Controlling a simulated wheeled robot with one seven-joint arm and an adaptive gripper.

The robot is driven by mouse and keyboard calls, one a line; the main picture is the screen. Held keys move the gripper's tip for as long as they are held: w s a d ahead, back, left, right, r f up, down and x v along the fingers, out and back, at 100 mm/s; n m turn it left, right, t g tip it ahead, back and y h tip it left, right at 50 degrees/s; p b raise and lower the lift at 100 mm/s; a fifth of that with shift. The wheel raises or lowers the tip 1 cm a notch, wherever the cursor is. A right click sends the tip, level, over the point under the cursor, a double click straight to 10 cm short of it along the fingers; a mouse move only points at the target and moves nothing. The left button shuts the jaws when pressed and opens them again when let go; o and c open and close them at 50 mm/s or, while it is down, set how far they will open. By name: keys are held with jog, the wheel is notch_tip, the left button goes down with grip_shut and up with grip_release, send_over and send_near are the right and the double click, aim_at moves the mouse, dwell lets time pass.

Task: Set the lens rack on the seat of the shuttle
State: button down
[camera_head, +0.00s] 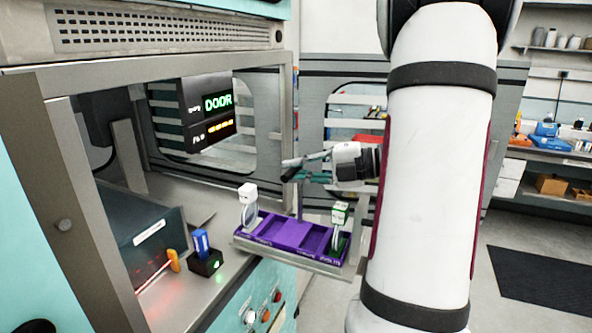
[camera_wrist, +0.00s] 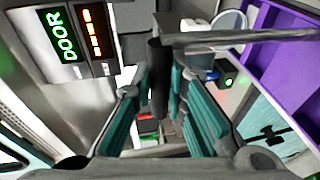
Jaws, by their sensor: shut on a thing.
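A purple tray with compartments (camera_head: 292,237), which looks like the lens rack, rests on a grey ledge (camera_head: 322,267) jutting from the machine, which looks like the shuttle. A white-capped piece with a clear ring (camera_head: 248,205) stands at the tray's left end and a green-and-white-capped piece (camera_head: 340,217) at its right. The purple tray (camera_wrist: 285,50) also shows at upper right.
The machine's chamber is open at left. Its lit DOOR display (camera_head: 208,110) hangs behind. A blue piece in a black block (camera_head: 205,258) and an orange piece (camera_head: 173,261) stand left of the tray. Floor at right is clear around a dark mat (camera_head: 545,278).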

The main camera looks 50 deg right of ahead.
jog(key=c, duration=1.6)
grip_release()
jog(key=v, duration=1.2)
jog(key=w+a+n+g+y, duration=0.1)
jog(key=w+a+n+g, duration=0.3)
jog(key=a+n, duration=0.5)
jog(key=s+a+f+m+g+h, duration=0.1)
jog(key=s+a+m+h, duration=0.1)
jog(key=a+m, duration=0.5)
jog(key=s+a+m+g+h, duration=0.1)
jog(key=a+m+h, duration=0.3)
jog(key=a+m, duration=0.4)
jog(key=s+a+f+m+g+h, duration=0.1)
jog(key=a+m, duration=0.7)
jog(key=m, duration=0.9)
jog(key=shift+s+f+m+g+h, duration=0.4)
jog(key=shift+s+g+h, duration=0.1)
jog(key=shift+s+h, duration=0.6)
